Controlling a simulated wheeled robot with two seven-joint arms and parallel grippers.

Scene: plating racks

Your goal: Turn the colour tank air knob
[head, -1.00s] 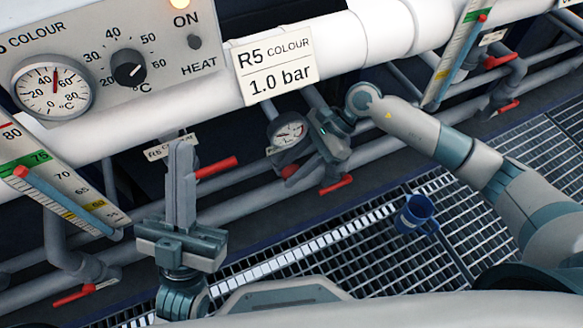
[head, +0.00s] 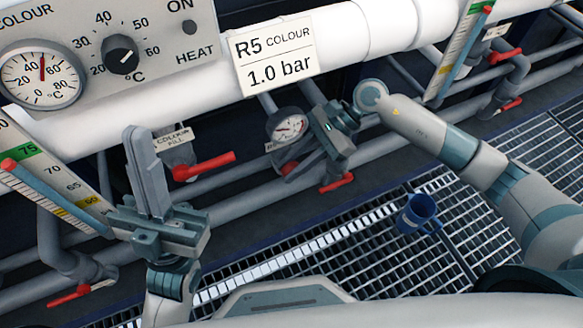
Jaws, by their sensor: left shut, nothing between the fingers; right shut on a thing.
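The air knob (head: 289,167) is a small red piece on the pipework under a round pressure gauge (head: 287,127), mostly hidden by my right gripper. My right gripper (head: 299,164) reaches in from the right and is shut on the knob. The gauge has a white face with a red needle and stands just left of the gripper's body. A sign (head: 274,66) above reads "R5 COLOUR 1.0 bar". My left gripper (head: 131,133) is shut and empty, its fingers pointing up, in front of the pipes at left.
A red lever (head: 204,166) beside a "COLOUR FILL" tag is close to the right of my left gripper. Another red lever (head: 337,183) sits below my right gripper. A blue mug (head: 419,214) stands on the floor grating.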

